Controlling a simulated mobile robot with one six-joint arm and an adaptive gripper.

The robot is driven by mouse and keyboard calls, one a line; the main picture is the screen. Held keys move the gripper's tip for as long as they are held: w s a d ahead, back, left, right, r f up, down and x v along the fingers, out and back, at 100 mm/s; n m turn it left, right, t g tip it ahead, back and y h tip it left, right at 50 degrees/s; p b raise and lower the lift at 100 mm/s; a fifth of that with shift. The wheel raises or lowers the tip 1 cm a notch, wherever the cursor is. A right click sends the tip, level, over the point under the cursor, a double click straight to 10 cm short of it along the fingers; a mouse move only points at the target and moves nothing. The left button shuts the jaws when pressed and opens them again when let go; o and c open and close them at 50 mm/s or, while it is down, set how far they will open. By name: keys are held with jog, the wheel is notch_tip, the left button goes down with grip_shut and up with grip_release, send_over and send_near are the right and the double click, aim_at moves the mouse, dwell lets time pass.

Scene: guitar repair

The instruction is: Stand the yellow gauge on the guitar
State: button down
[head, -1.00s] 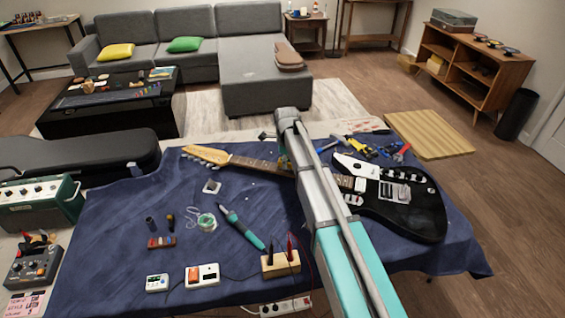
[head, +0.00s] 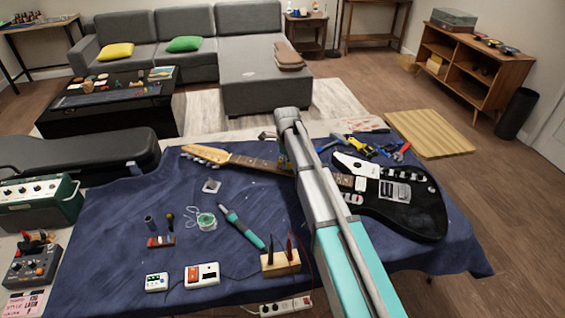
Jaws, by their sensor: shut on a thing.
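A black electric guitar (head: 412,216) lies on the blue cloth, its body at the right and its pale headstock (head: 207,153) at the upper left. My arm crosses in front of its neck and hides part of it. My gripper's jaws are hidden behind my arm, which reaches over the neck. I cannot make out the yellow gauge. A yellow-and-black tool (head: 361,148) lies behind the guitar body, but it is too small to identify.
The blue-covered table (head: 110,235) holds a teal soldering iron (head: 241,227), a solder spool (head: 206,221), a wooden block (head: 281,263) with probes and small meters (head: 202,274). Blue and red tools (head: 401,151) lie behind the guitar. A black case (head: 75,158) is at left.

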jog(key=shift+c, duration=1.3)
grip_release()
jog(key=shift+o, duration=1.3)
jog(key=shift+w, duration=0.1)
jog(key=shift+r+p, duration=3.5)
